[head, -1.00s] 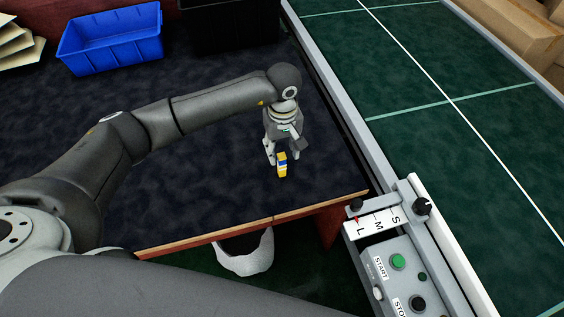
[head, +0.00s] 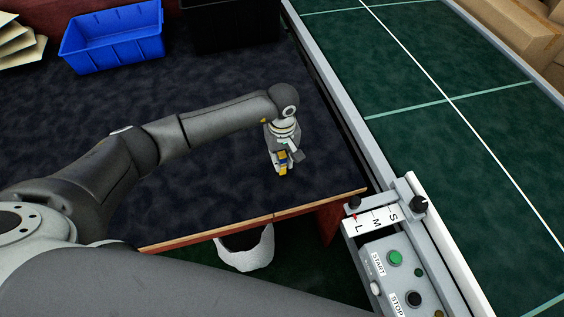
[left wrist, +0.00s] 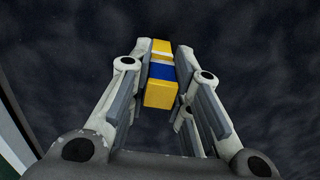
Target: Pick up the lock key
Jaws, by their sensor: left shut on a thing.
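The lock key (head: 283,169) is a small yellow block with a blue and white band. It is at the dark table's surface near the front right corner in the head view. In the left wrist view the key (left wrist: 158,95) sits between the two fingers, its yellow ends and blue middle showing. My left gripper (head: 281,163) points down and is shut on the key; its fingers hide part of it in the head view. I cannot tell whether the key still touches the table. My right gripper is in neither view.
A blue crate (head: 112,40) and a black crate stand at the back of the dark table (head: 200,190). The green conveyor (head: 450,150) runs along the right, with a control box (head: 395,270) at its near end. A white bin (head: 246,250) is below the table's front edge.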

